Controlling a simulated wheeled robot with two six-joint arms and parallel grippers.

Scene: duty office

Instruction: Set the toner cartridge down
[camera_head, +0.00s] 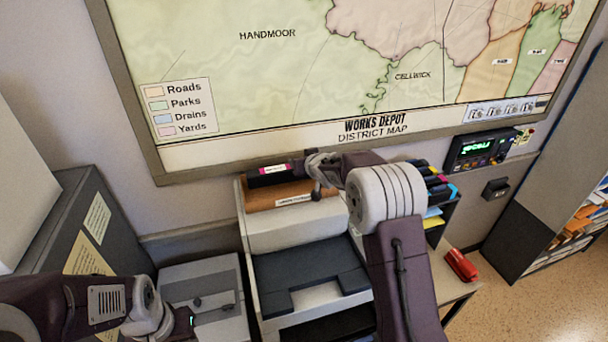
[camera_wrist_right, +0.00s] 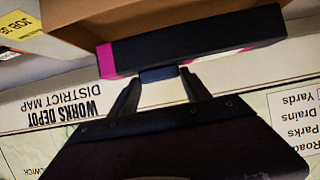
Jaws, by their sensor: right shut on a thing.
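The toner cartridge (camera_head: 268,174) is a black bar with a magenta patch near one end. In the head view it is at the back of the printer, over a brown cardboard box (camera_head: 292,196). In the right wrist view the cartridge (camera_wrist_right: 195,42) lies across the top, magenta end at left. My right gripper (camera_wrist_right: 160,78) is shut on a small blue part at its side. The cartridge overlaps the box (camera_wrist_right: 150,20) in that view; I cannot tell whether they touch. My left arm shows at the lower left, its fingers outside the frame.
The box is on a white and dark printer (camera_head: 295,235). A district map (camera_head: 255,80) hangs close behind. A grey machine (camera_head: 205,295) is at left. A dark organiser (camera_head: 440,210) and a red stapler-like object (camera_head: 461,265) are at right.

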